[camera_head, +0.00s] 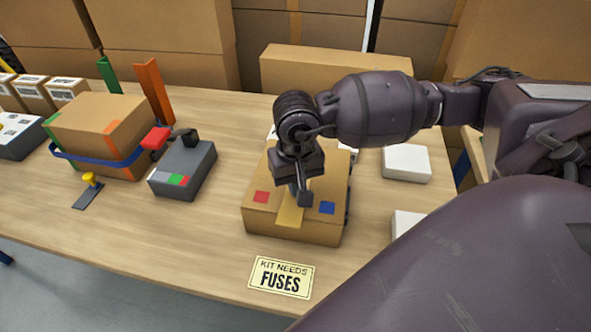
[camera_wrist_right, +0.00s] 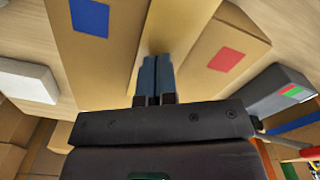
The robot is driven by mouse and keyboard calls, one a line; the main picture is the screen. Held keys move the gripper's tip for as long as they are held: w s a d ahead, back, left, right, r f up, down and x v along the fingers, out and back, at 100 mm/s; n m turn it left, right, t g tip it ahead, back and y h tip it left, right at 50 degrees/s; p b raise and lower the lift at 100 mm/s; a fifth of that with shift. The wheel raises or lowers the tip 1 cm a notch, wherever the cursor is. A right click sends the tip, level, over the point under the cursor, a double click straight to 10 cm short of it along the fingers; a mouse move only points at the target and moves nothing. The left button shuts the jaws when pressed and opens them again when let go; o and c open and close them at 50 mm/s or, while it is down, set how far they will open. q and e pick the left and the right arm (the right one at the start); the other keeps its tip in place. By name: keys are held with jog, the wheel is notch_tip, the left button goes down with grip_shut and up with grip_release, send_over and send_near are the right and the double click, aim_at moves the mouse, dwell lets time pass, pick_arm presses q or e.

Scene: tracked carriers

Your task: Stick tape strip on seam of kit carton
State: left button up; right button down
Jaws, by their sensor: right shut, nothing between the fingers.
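The kit carton (camera_head: 268,223) is a brown box in the middle of the table, with a red square and a blue square on top. It also fills much of the right wrist view (camera_wrist_right: 105,65). A pale tan tape strip (camera_head: 289,216) lies on the carton top between the squares and reaches its front edge. Its far part is hidden under my right gripper (camera_head: 304,198). That gripper points down at the strip, shut and empty, its fingers together in the right wrist view (camera_wrist_right: 156,62). Whether the fingertips touch the strip is unclear. My left gripper is not in view.
A yellow sign (camera_head: 281,277) reading "KIT NEEDS FUSES" lies at the front. A grey box (camera_head: 183,168) with coloured patches and a blue-strapped carton (camera_head: 95,125) stand left. A white box (camera_head: 406,163) lies right. Clear table shows left of the kit carton.

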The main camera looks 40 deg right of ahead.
aim_at(288, 223)
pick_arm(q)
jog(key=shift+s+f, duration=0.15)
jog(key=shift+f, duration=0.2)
pick_arm(e)
jog(key=shift+f, duration=0.35)
jog(key=shift+r, duration=0.35)
dwell(0.5)
jog(key=shift+s+a, duration=0.1)
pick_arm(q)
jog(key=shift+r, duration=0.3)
pick_arm(e)
jog(key=s+a, duration=0.7)
jog(key=a, duration=0.1)
dwell(1.9)
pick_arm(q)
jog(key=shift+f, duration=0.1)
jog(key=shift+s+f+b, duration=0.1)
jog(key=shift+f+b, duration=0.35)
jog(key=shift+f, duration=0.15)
pick_arm(e)
jog(key=shift+f, duration=0.45)
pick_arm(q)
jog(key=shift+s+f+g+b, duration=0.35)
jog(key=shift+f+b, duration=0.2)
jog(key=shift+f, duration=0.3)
pick_arm(e)
jog(key=shift+w+d, duration=1.2)
jog(key=shift+d, duration=0.15)
